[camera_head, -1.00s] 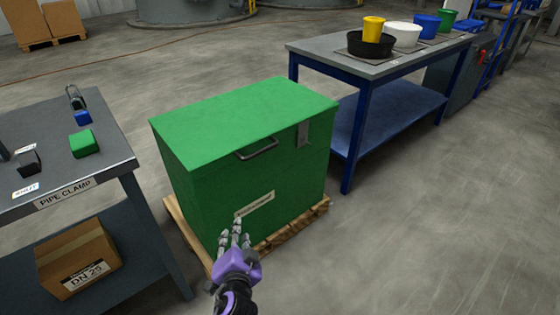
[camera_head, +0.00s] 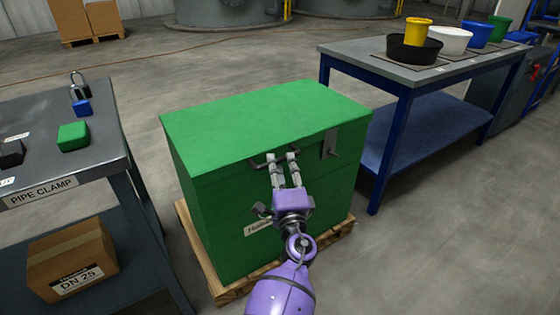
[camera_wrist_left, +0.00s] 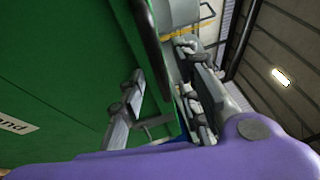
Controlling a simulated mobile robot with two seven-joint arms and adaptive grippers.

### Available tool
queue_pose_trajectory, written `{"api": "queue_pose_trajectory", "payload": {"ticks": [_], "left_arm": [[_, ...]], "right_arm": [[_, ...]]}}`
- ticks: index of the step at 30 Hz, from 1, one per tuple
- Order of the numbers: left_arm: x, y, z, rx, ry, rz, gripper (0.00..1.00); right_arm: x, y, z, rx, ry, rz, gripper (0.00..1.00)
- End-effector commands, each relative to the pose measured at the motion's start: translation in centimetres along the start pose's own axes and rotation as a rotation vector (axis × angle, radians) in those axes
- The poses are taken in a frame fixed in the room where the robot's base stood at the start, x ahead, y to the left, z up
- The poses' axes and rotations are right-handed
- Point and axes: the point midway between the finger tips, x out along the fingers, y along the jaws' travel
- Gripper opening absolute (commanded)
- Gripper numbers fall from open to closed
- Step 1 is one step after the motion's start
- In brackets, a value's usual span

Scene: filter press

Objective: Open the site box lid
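The green site box (camera_head: 220,210) stands on a wooden pallet, its lid (camera_head: 260,115) shut. My right gripper is not in view.
A metal latch (camera_head: 329,142) is on the box front, right of the handle. A grey bench (camera_head: 115,160) with small parts stands at left, a blue-legged table (camera_head: 375,65) with tubs at right. The pallet (camera_head: 345,228) juts out below the box. Floor at lower right is clear.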

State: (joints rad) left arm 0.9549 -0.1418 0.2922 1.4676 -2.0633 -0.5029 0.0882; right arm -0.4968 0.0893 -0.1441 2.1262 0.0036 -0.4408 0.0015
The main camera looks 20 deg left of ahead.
Motion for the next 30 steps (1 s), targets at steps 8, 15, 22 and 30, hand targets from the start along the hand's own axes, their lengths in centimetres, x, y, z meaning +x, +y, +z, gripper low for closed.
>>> {"api": "queue_pose_trajectory", "payload": {"ticks": [8, 15, 22, 30], "left_arm": [[2.7, 0.0, 0.0, -0.001, 0.000, 0.000, 0.31], [2.9, 0.0, 0.0, -0.001, 0.001, 0.001, 0.31], [2.8, 0.0, 0.0, -0.001, 0.001, 0.001, 0.04], [2.8, 0.1, 0.0, 0.000, 0.001, 0.001, 0.00]], "right_arm": [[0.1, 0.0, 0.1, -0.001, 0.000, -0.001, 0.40], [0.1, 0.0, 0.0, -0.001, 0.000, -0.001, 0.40], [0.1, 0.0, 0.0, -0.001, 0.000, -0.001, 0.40], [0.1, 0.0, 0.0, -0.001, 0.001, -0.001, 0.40]]}}
